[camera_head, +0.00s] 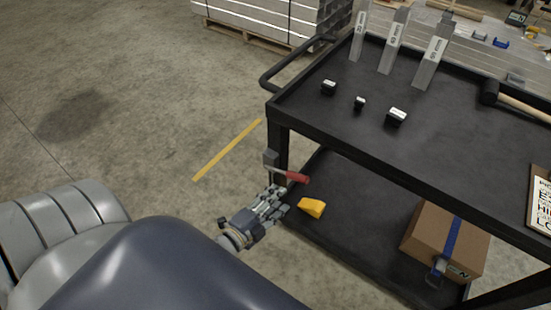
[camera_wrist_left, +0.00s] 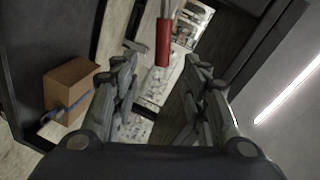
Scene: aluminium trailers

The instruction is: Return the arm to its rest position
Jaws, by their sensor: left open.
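My left gripper (camera_head: 272,205) is in the head view, beside the near left leg of the black cart (camera_head: 330,140), close to the edge of its lower shelf. In the left wrist view its two fingers (camera_wrist_left: 162,95) are spread apart with nothing held between them. A red-handled tool (camera_head: 290,175) shows just above the gripper at the cart's leg; its red handle also shows beyond the fingers in the left wrist view (camera_wrist_left: 163,42). What holds this tool up is unclear. My right gripper is not in view.
The lower shelf holds a yellow object (camera_head: 312,207) and a cardboard box (camera_head: 446,241) with a blue strap. The cart top holds several metal bars, small black blocks (camera_head: 396,117) and a mallet (camera_head: 490,92). A loaded pallet (camera_head: 265,20) stands behind. The floor at left is clear.

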